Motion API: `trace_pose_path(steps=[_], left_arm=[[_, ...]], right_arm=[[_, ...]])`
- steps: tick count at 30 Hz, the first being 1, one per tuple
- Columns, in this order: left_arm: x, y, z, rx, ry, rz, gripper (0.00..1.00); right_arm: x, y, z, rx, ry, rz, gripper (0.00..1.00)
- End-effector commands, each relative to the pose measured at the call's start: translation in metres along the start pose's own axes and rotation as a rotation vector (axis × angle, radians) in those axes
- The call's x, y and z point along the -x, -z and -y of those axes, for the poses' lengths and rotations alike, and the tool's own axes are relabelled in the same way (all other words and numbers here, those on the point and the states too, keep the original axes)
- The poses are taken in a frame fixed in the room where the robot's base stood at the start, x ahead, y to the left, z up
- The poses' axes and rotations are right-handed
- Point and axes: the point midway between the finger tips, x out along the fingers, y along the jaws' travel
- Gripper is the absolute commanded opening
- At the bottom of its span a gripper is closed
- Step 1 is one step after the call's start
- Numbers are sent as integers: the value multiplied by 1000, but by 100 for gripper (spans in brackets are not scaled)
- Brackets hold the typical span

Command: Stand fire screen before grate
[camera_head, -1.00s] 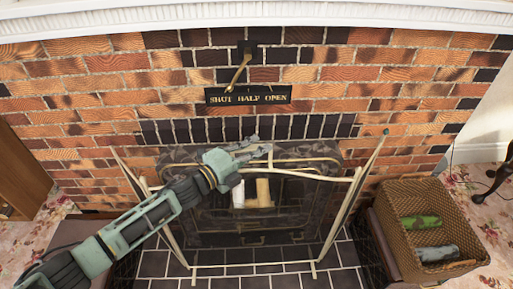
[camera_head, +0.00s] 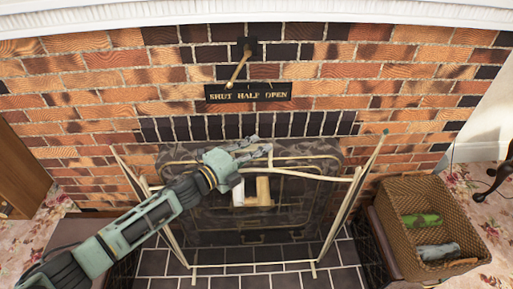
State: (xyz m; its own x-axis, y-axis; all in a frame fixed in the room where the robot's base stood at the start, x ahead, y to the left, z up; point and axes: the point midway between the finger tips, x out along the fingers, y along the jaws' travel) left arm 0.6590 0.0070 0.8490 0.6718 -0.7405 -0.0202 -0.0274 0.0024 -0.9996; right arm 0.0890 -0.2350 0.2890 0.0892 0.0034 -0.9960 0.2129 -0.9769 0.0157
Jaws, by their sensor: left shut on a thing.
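The fire screen (camera_head: 215,253) is a three-panel see-through mesh screen with a pale brass frame. It stands upright on the dark hearth tiles, its side panels angled toward the brick wall. The grate (camera_head: 290,222) shows through the mesh behind it, with pale logs (camera_head: 258,194) in it. My left gripper (camera_head: 262,150) reaches in from the left and is shut on the top rail of the screen near its middle. The fingers hide part of that rail. My right gripper is not in view.
A wicker basket (camera_head: 393,222) holding a green item (camera_head: 421,220) and a grey item (camera_head: 438,251) stands at the right. A brass damper lever (camera_head: 238,67) hangs above the sign (camera_head: 248,92). Dark tiles (camera_head: 265,281) in front of the screen are bare.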

Motion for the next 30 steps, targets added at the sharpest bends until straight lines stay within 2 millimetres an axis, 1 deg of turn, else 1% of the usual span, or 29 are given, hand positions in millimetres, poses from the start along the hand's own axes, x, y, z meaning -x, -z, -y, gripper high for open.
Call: trace_pose_path(steps=[1, 13, 30], left_arm=[[-2, 0, 7, -3, 14, -4, 0], [-2, 0, 2, -3, 14, -4, 0], [-2, 0, -6, -3, 14, -4, 0]], right_arm=[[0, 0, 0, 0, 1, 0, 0], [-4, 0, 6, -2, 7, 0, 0], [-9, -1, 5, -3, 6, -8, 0]])
